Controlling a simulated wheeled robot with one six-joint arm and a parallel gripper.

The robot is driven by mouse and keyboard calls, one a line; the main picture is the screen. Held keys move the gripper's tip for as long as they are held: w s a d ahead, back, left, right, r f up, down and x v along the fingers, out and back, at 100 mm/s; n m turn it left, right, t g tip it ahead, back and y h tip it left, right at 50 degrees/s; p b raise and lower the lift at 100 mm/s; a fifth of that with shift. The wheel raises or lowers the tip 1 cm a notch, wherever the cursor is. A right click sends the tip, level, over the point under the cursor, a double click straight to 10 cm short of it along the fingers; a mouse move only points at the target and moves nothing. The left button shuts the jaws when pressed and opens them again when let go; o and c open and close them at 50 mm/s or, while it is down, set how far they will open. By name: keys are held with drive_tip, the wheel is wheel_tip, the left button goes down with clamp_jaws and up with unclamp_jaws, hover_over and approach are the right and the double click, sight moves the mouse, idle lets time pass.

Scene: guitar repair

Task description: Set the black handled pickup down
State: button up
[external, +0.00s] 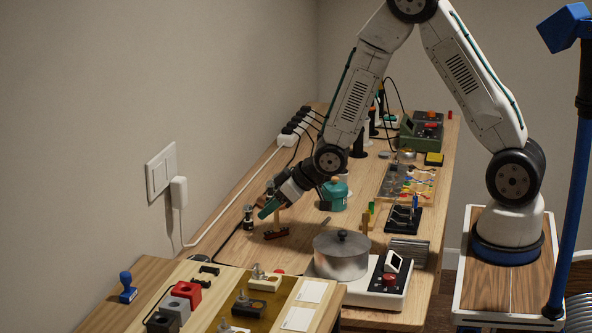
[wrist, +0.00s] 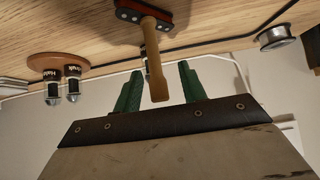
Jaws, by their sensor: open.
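The black handled pickup (external: 277,233) is a small dark bar with reddish sides, resting on the wooden bench. In the wrist view its dark body with metal studs (wrist: 128,14) shows at the top, and its tan wooden handle (wrist: 152,50) stands out toward my gripper (wrist: 157,88). The green fingers are apart, one on each side of the handle's end, with a visible gap to each. In the external view my gripper (external: 269,207) is tilted down just above and left of the pickup. Contact with the handle cannot be told there.
A metal pot (external: 341,257) stands on a white heater right of the pickup, and a green canister (external: 334,194) behind it. A small dark-capped jar (external: 248,218) stands to the left. A front board holds other pickups (external: 265,281). Two small bottles (wrist: 62,88) share a brown round base.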

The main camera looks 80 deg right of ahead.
clamp_jaws()
